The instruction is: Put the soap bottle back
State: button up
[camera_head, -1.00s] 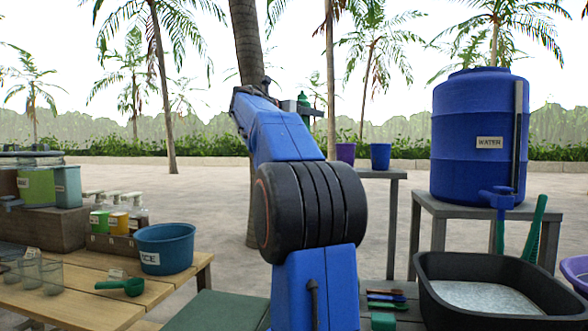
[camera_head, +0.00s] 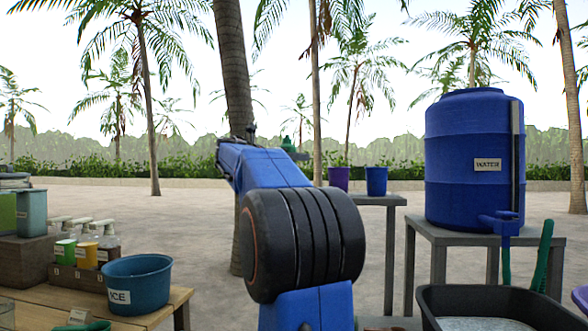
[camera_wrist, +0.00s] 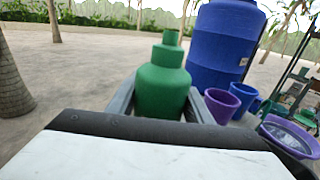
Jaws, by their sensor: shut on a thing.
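A green bottle (camera_wrist: 162,85) with a stepped neck stands upright between the two grey fingers of my gripper (camera_wrist: 160,103) in the wrist view. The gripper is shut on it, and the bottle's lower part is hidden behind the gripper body. In the head view only the green top (camera_head: 288,144) shows beyond my blue arm, with a bit of my gripper (camera_head: 299,154). The bottle is held in the air, away from the tables.
A blue water tank (camera_head: 474,160), purple cup (camera_head: 338,178), blue cup (camera_head: 376,181) and black basin (camera_head: 500,306) are at right. Paved ground between is open.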

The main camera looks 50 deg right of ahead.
jog(key=shift+f, duration=1.5)
jog(key=shift+f, duration=0.15)
jog(key=o, duration=1.4)
jog(key=shift+c, duration=0.2)
jog(key=shift+a, duration=0.15)
jog(key=a, duration=0.4)
jog(key=w+a, duration=0.1)
jog(key=a, duration=0.6)
jog(key=shift+w+a+r, duration=0.2)
jog(key=shift+w+a, duration=0.1)
jog(key=shift+w, duration=0.05)
